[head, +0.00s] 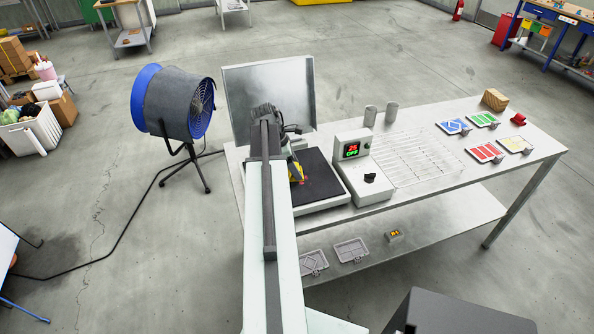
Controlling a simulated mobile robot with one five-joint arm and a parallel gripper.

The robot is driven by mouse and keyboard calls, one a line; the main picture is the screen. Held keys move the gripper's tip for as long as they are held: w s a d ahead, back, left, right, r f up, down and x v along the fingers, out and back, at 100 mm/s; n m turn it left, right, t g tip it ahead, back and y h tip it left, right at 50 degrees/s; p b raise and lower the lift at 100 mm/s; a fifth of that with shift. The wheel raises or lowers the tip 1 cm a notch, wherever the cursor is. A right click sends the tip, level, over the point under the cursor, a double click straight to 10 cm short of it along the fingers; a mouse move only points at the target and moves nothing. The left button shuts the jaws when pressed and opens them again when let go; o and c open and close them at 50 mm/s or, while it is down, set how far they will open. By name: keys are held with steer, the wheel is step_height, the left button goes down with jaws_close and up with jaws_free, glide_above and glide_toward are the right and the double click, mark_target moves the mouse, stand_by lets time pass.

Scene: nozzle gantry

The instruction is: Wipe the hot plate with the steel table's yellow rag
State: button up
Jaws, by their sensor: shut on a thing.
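The hot plate (322,184) is a flat black square on a pale base, with a control box (352,150) at its right whose display reads 25 and OFF. My gripper (294,168) is over the left part of the plate, largely hidden behind my own arm. It is shut on the yellow rag (296,175), of which only a small yellow patch shows, with a bit of red beside it. I cannot tell whether the rag touches the plate. The steel table (420,178) carries the plate at its left end.
An upright metal panel (270,92) stands behind the plate. A blue-rimmed fan (175,103) is left of the table. Grey trays (350,250) lie on the lower shelf.

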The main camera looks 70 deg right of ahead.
mark_target(293, 179)
steer(key=shift+w+d, duration=0.55)
steer(key=shift+d, duration=0.1)
steer(key=shift+w+a, duration=0.5)
steer(key=shift+w, duration=0.15)
steer(key=shift+s+a+f, duration=0.1)
steer(key=shift+s+a, duration=0.6)
steer(key=shift+a, duration=0.2)
steer(key=shift+s+a, duration=0.7)
steer(key=shift+a, duration=0.15)
steer(key=shift+s+a, duration=1.15)
steer(key=shift+a, duration=0.2)
steer(key=shift+w+a, duration=0.5)
steer(key=shift+w, duration=0.15)
steer(key=shift+w+d, duration=1.3)
steer(key=shift+d, duration=0.3)
steer(key=shift+w+d, duration=1.25)
steer(key=shift+d, duration=0.3)
step_height(293, 179, up, 6)
steer(key=p, duration=0.6)
